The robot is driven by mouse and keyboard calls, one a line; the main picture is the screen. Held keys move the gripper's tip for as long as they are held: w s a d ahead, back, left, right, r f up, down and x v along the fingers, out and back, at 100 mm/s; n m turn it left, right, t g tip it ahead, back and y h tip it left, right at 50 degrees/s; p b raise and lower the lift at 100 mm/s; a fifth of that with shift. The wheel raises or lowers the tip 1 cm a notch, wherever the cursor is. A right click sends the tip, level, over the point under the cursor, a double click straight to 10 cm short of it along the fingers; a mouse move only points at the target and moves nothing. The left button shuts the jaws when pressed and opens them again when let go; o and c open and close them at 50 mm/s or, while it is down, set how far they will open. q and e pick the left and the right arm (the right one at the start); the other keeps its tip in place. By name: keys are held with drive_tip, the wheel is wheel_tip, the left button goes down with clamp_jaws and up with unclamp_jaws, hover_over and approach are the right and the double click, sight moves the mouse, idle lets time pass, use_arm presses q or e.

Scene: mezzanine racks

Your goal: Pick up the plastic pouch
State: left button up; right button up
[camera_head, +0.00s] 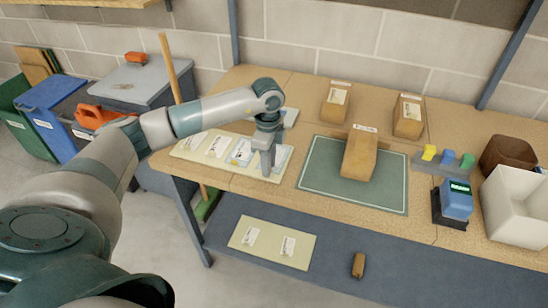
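Several flat, pale labelled pouches lie in a row on a cream board (178,152) at the left end of the table. One white pouch (217,146) is near the middle of the row, and a bluish-white one (240,153) lies just left of my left gripper (267,170). I cannot tell which is the plastic pouch. My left gripper points down over the right part of the board and hides what is under it. Its fingers look close together; whether they hold anything is unclear. My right gripper is out of view.
A brown package (359,158) lies on a green mat (322,182); two more boxes stand behind. A blue device (456,200) and white bin (515,205) are at right. The lower shelf (335,254) holds another cream board (271,236) with two labelled items. Bins stand left.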

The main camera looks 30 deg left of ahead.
use_arm(q)
drive_tip(key=shift+c, duration=0.3)
clamp_jaws()
drive_tip(key=shift+r, duration=0.1)
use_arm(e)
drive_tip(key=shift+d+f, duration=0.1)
